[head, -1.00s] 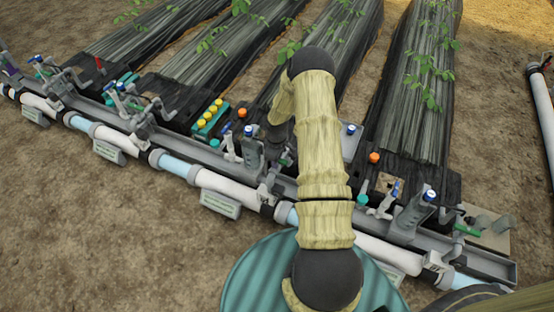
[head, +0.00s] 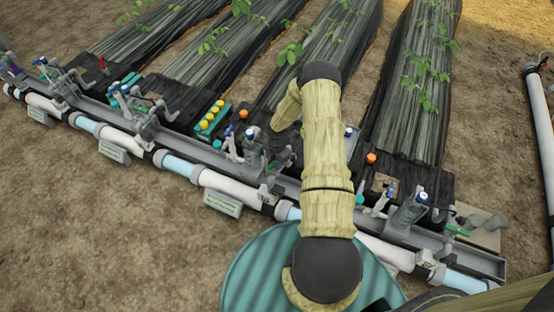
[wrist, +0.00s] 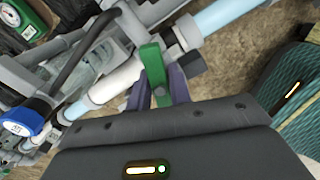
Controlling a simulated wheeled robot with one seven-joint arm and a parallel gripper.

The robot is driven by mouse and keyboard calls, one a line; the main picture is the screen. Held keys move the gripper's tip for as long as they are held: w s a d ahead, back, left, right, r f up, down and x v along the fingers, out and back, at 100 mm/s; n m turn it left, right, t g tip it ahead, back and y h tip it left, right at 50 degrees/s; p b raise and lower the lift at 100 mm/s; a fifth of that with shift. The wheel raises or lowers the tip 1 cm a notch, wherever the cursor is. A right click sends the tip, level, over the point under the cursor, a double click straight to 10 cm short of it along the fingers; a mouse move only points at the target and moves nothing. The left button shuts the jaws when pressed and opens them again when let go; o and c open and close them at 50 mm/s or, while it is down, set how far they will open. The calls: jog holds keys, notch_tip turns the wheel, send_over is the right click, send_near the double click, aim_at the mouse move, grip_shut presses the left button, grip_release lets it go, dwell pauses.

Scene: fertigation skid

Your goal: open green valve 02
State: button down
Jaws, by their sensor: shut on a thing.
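A green valve handle (wrist: 152,62) shows in the middle of the wrist view. It lies across the line of the white and light blue pipe (wrist: 112,82). My gripper (wrist: 160,92) has its two purple-grey fingers on either side of the handle's near end and is shut on it. No number can be read on this valve, so I cannot confirm it is 02. In the head view my arm covers the gripper and most of this valve's surroundings.
A blue-capped part (wrist: 22,118) and a green-framed gauge (wrist: 20,22) are at the left of the wrist view. In the head view the pipe (head: 235,187) and grey channel run diagonally, with several valves along them. Bare soil (head: 120,230) lies in front.

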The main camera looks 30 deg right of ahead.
jog(key=n+p, duration=0.1)
jog(key=n, duration=0.4)
jog(key=shift+d+n, duration=0.15)
jog(key=shift+n, duration=0.25)
jog(key=c, duration=1.2)
grip_release()
notch_tip(320, 180, up, 10)
jog(key=p, duration=0.8)
jog(key=shift+r, duration=0.1)
jog(key=shift+a, duration=0.2)
